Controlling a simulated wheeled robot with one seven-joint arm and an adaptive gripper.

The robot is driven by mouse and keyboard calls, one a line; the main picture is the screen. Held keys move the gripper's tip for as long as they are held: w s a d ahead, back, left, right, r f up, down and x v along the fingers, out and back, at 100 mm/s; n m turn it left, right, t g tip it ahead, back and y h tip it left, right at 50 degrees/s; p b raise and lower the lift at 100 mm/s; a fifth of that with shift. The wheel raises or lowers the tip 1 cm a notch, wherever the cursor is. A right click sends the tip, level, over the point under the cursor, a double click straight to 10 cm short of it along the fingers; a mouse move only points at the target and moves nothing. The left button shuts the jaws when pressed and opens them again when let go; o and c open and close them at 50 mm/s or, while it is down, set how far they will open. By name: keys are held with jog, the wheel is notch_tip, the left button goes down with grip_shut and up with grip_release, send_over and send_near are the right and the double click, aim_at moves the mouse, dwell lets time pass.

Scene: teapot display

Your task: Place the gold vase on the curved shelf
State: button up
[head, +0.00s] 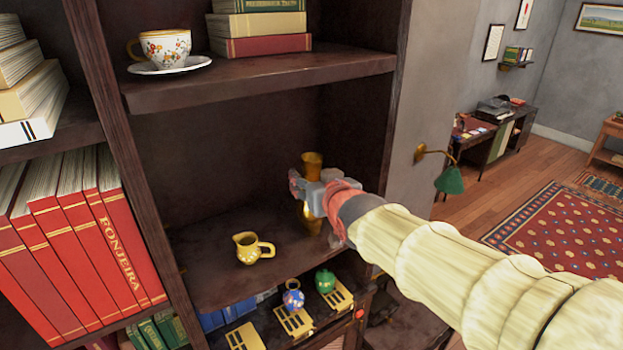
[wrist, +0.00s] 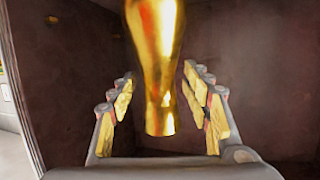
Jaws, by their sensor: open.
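The gold vase (head: 312,161) is in the middle compartment of the dark wooden shelf unit, at its right side. It looks upright on the shelf board (head: 205,250), partly hidden behind my gripper. My gripper (head: 308,190) reaches in from the right at the vase's middle. In the wrist view the shiny vase (wrist: 158,60) shows between the two open, gold-padded fingers of my gripper (wrist: 159,85), with visible gaps on both sides. I cannot tell which board is the curved shelf.
A gold pitcher (head: 253,248) stands left of the vase on the same board. Below are a blue vase (head: 293,298) and a green pot (head: 325,281). A floral cup (head: 165,47) on a saucer and stacked books (head: 258,26) occupy the board above. Red books (head: 75,235) fill the left.

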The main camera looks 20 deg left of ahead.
jog(key=shift+s+r, duration=0.1)
jog(key=shift+r, duration=0.1)
jog(key=p+v, duration=0.1)
jog(key=v, duration=1.1)
jog(key=shift+p, duration=0.3)
jog(key=shift+f, duration=0.1)
